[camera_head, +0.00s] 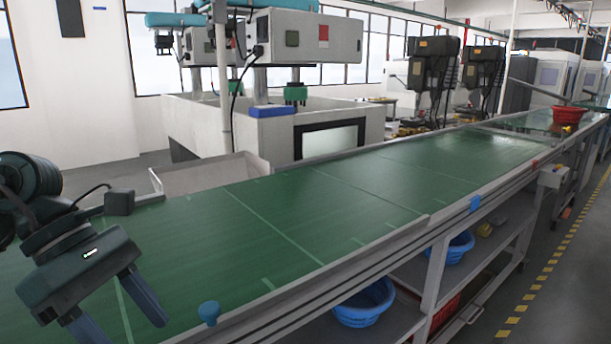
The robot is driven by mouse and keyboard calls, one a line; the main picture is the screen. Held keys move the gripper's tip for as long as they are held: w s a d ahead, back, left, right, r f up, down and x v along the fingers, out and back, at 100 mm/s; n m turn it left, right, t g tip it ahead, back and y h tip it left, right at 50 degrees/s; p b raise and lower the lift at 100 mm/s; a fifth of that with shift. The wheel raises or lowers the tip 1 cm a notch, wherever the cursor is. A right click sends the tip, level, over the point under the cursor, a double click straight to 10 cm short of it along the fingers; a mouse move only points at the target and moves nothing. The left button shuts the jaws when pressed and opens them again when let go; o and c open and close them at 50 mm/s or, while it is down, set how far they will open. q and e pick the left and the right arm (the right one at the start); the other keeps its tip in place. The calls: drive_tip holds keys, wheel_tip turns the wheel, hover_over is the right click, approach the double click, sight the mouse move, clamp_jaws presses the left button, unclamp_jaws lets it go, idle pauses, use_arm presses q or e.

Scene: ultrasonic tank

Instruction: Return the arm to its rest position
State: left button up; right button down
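My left gripper (125,325) hangs at the lower left, above the near end of the green conveyor belt (330,195). Its two blue-grey fingers point down and are spread apart, with nothing seen between them. The tip of its nearer finger lies at the bottom edge of the view. My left arm comes in from the left edge, bent, with its dark wrist links above the belt. My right arm and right gripper are not in view.
A blue round knob (209,312) stands on the belt's front rail, right of the gripper. A white ultrasonic tank (215,125) stands behind the belt. Blue baskets (364,303) sit on the shelf below; a red basket (568,115) is far right. The nearby belt is clear.

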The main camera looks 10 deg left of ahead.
use_arm(q)
drive_tip(key=w+d+n+t+h, duration=0.2)
drive_tip(key=d+n+h, duration=0.5)
drive_tip(key=n+h, duration=0.1)
drive_tip(key=w+d+n+t+h, duration=0.2)
drive_tip(key=w+d+n+h, duration=0.1)
drive_tip(key=d+n+h, duration=0.4)
drive_tip(key=w+a+f+n+t+y, duration=0.2)
drive_tip(key=f+n+t+y, duration=0.65)
drive_tip(key=n, duration=0.65)
drive_tip(key=w+a+f+n+t+y, duration=0.25)
drive_tip(key=f+n+t+y, duration=0.35)
drive_tip(key=f+n, duration=0.7)
drive_tip(key=s+a+f+n+g+y+p, duration=0.1)
drive_tip(key=s+f+n+g+y+p, duration=0.2)
drive_tip(key=s+f+n+g, duration=0.3)
drive_tip(key=s+f+n+y, duration=0.1)
drive_tip(key=s+f+n, duration=0.1)
drive_tip(key=s+f, duration=0.3)
drive_tip(key=shift+f+g, duration=0.35)
drive_tip(key=shift+f, duration=0.55)
